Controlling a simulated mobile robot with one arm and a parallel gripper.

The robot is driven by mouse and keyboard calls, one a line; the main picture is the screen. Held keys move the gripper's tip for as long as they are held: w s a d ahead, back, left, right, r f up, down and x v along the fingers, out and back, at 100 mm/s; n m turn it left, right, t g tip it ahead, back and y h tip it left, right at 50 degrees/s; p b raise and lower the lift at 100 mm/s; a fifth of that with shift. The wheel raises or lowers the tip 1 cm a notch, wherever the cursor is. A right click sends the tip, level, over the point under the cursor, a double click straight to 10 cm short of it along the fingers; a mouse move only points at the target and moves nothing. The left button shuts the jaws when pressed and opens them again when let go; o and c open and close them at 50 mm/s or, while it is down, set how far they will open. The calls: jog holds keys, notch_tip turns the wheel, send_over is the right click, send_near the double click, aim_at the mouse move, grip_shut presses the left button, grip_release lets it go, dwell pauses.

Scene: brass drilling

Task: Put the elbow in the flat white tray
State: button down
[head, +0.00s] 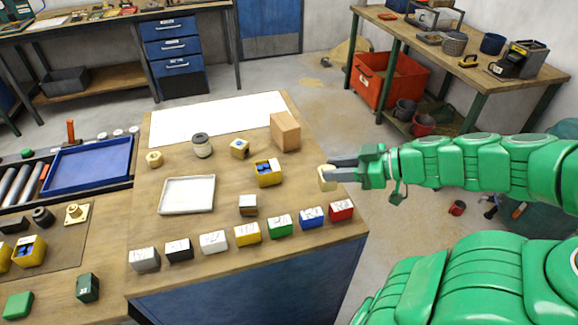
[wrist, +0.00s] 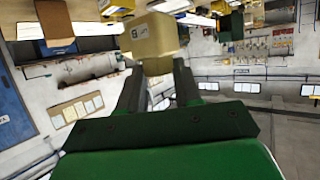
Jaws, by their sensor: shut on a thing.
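The flat white tray (head: 187,195) lies empty on the wooden workbench. My gripper (head: 335,174) is shut on a pale cream block (head: 326,179), beyond the bench's right edge and apart from the tray. In the wrist view the block (wrist: 150,40) sits at the fingertips (wrist: 157,84), with a small dark mark on its face. I cannot tell whether this block is the elbow. A small brass fitting (head: 154,159) stands on the bench behind the tray.
Between the tray and my gripper stand a yellow bin (head: 268,179), a brown-and-white block (head: 248,209) and a cardboard box (head: 285,131). A row of labelled coloured blocks (head: 247,233) lines the front edge. A blue tray (head: 90,163) is at left.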

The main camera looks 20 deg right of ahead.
jog(key=w+a+r+n+g+y, duration=0.1)
jog(key=w+a+n+g, duration=0.2)
jog(key=a, duration=1.1)
jog(key=w+a+n+g+y, duration=0.1)
jog(key=w+a+n+g, duration=0.15)
jog(key=a, duration=1.25)
send_over(196, 196)
jog(key=shift+g, duration=0.35)
notch_tip(196, 196, down, 11)
jog(key=shift+f, duration=0.9)
jog(key=shift+f, duration=0.15)
